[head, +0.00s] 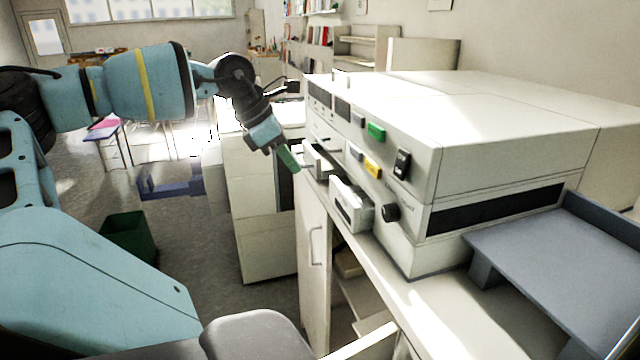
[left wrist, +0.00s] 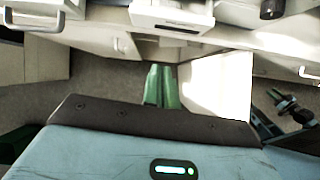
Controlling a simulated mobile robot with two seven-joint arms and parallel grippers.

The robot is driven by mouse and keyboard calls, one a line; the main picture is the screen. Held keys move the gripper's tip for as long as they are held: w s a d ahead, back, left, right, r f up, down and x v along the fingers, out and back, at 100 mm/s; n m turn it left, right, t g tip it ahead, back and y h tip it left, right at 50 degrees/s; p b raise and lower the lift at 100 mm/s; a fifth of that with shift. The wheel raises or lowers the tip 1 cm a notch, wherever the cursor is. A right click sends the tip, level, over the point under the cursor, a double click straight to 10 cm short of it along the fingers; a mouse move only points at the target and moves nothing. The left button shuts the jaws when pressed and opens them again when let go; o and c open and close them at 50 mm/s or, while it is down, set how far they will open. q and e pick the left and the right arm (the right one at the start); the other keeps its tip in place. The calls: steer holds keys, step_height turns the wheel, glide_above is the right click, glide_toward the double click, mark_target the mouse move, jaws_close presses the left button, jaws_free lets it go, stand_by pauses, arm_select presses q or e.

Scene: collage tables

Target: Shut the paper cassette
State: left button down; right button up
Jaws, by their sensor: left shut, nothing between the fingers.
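A large white machine (head: 500,125) stands on the counter with buttons on its front. Two white drawer-like parts stick out of that front: a nearer one (head: 350,205) and a farther one (head: 316,160). I cannot tell for sure which one is the paper cassette. My left gripper (head: 290,160) is shut and empty, just left of the farther part in the head view. Whether it touches that part is unclear. In the left wrist view the green fingers (left wrist: 162,88) are together, below a protruding white drawer (left wrist: 172,14).
A grey tray-like shelf (head: 560,265) sits at the machine's right end. Below the counter, a cabinet door (head: 313,265) with a handle stands open. A green bin (head: 128,236) is on the floor at left. The floor before the cabinets is mostly free.

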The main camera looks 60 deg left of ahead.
arm_select(q)
steer(key=s+t, duration=0.2)
steer(key=s, duration=0.1)
steer(key=s+d+f+n+t, duration=0.1)
steer(key=shift+s+h, duration=0.2)
steer(key=shift+h, duration=0.1)
arm_select(e)
steer(key=shift+s+r, duration=0.15)
steer(key=shift+r, duration=0.05)
arm_select(q)
steer(key=shift+f, duration=0.1)
steer(key=b, duration=0.2)
glide_toward(341, 204)
steer(key=shift+x, duration=3.05)
arm_select(e)
steer(key=shift+s+f, duration=0.2)
steer(key=shift+f, duration=0.35)
steer(key=shift+s+f, duration=0.2)
steer(key=shift+f, duration=0.35)
arm_select(q)
steer(key=shift+s+a+f, duration=0.1)
steer(key=shift+a+f, duration=0.05)
arm_select(e)
steer(key=shift+w, duration=0.1)
